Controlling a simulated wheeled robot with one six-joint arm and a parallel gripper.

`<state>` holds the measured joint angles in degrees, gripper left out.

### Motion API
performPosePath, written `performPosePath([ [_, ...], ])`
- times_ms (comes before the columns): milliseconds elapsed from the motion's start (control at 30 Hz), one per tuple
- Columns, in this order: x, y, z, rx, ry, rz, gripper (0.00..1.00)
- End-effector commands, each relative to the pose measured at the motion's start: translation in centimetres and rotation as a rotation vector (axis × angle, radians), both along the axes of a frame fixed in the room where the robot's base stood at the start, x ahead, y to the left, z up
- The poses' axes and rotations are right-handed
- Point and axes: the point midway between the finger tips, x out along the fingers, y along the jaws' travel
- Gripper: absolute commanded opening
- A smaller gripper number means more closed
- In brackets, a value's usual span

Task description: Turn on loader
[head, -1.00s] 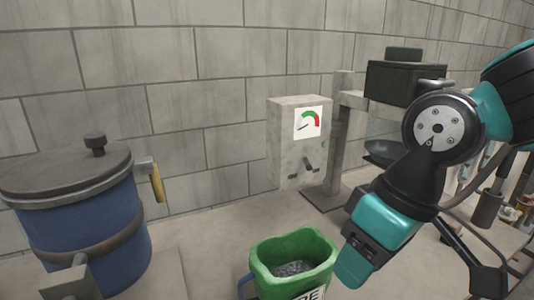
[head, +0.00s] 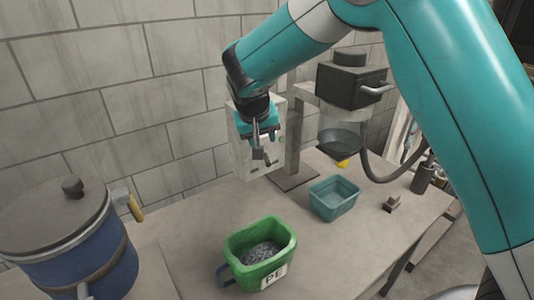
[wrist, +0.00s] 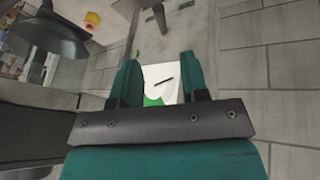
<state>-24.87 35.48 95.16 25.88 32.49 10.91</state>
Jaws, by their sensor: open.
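The grey control box (head: 243,162) stands against the wall in the head view, and my gripper (head: 262,146) is in front of it, hiding most of its face. The loader's black hopper (head: 352,84) sits on a stand right of the box.
A green bin (head: 238,245) of grey pellets and an empty teal tray (head: 335,204) stand on the bench. A blue lidded drum (head: 90,262) is at left. A dark bowl (head: 341,142) hangs below the hopper. The bench's right front (head: 350,262) is clear.

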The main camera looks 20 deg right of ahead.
Motion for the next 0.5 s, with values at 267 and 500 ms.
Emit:
performPosePath([
  [267, 2.3, -1.6, -5.4, -0.001, 0.003, 0.000, 0.41],
  [500, 3.6, -2.3, -8.7, 0.001, 0.001, 0.001, 0.41],
])
